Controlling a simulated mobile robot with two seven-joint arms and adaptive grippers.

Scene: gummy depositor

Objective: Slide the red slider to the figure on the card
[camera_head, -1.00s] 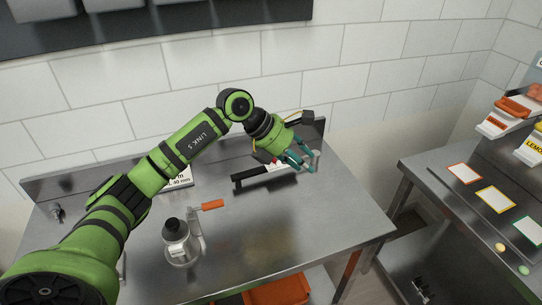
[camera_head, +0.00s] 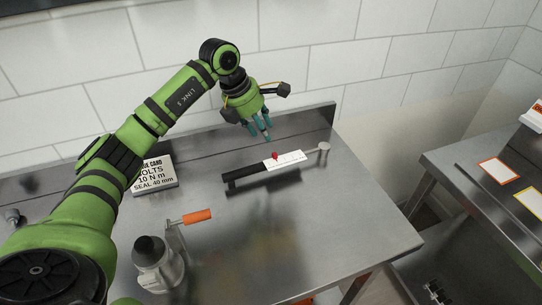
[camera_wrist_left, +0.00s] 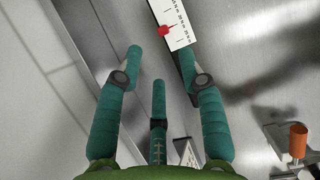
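The red slider (camera_head: 276,155) sits on the white scale (camera_head: 290,160) of a long bar tool with a black handle (camera_head: 246,171) and a round metal end (camera_head: 324,147). The slider is near the scale's handle end; the scale's marks are too small to read. The card (camera_head: 152,177) lies left of the tool and reads bolts 10 N m, seal 40 mm. My left gripper (camera_head: 261,136) is above and behind the slider, fingers spread and empty. In the left wrist view, the slider (camera_wrist_left: 165,31) is just beyond the fingertips (camera_wrist_left: 160,55). My right gripper is out of view.
The table right of the tool is clear. Another bench (camera_head: 465,170) stands right.

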